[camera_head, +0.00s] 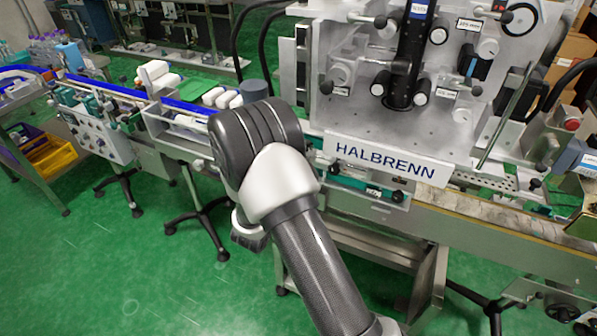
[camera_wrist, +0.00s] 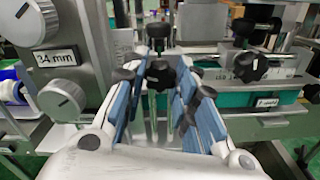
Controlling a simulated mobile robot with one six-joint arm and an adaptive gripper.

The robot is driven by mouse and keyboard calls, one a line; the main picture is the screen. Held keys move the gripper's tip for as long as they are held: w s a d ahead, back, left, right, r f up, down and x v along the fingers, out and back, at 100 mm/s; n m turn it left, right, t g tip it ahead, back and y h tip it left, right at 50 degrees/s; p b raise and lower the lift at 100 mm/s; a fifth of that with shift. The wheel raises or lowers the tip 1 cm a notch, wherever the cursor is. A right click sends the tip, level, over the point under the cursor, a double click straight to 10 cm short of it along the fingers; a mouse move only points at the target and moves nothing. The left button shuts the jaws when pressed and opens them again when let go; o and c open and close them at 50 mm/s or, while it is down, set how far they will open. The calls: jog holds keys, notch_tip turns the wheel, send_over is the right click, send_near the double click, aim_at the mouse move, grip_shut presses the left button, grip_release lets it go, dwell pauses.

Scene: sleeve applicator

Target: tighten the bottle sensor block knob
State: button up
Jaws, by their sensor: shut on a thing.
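In the wrist view a black lobed knob (camera_wrist: 160,73) sits between the far ends of the blue-padded fingers of my gripper (camera_wrist: 165,82). The fingers are shut on this knob, one on each side. I take it for the bottle sensor block knob, but no label on it can be read. The block under it is mostly hidden by the fingers. In the head view my gripper and this knob are hidden behind my own arm.
Another black knob (camera_wrist: 158,31) stands just beyond, and a further one (camera_wrist: 246,66) is to the right by a metal rail. A plate marked "34 mm" (camera_wrist: 57,58) with grey knobs is close on the left. The HALBRENN machine (camera_head: 385,160) stands right of my arm.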

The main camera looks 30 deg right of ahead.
jog(key=shift+m+b, duration=1.8)
jog(key=shift+m, duration=5.6)
jog(key=o, duration=1.1)
jog(key=v, duration=1.2)
